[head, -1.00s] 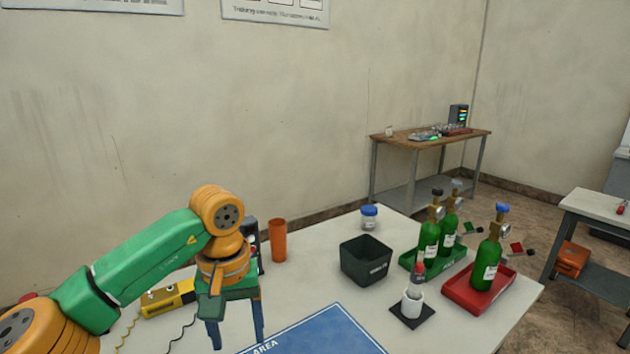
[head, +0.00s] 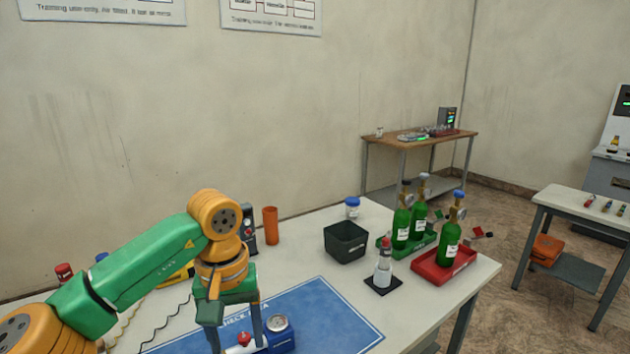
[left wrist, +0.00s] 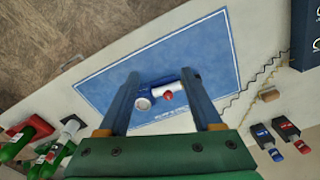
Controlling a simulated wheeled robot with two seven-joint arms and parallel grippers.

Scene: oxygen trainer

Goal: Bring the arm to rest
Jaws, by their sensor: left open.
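My left gripper (head: 236,340) hangs fingers-down over the front of the white table, by the blue check-area mat (head: 325,305). In the left wrist view its two blue fingers (left wrist: 160,76) are spread wide with nothing clamped between them. A blue device (head: 278,335) with a round gauge and a red knob lies on the mat, just right of the fingers in the head view. In the left wrist view this device (left wrist: 168,91) appears between and beyond the fingertips. My right gripper is not in view.
A dark bin (head: 345,243), an orange cup (head: 270,226) and a red-topped bottle (head: 383,262) on a black pad stand behind the mat. Green cylinders stand in a green tray and a red tray (head: 432,272) at the right. A yellow device (head: 178,275) sits behind my left arm.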

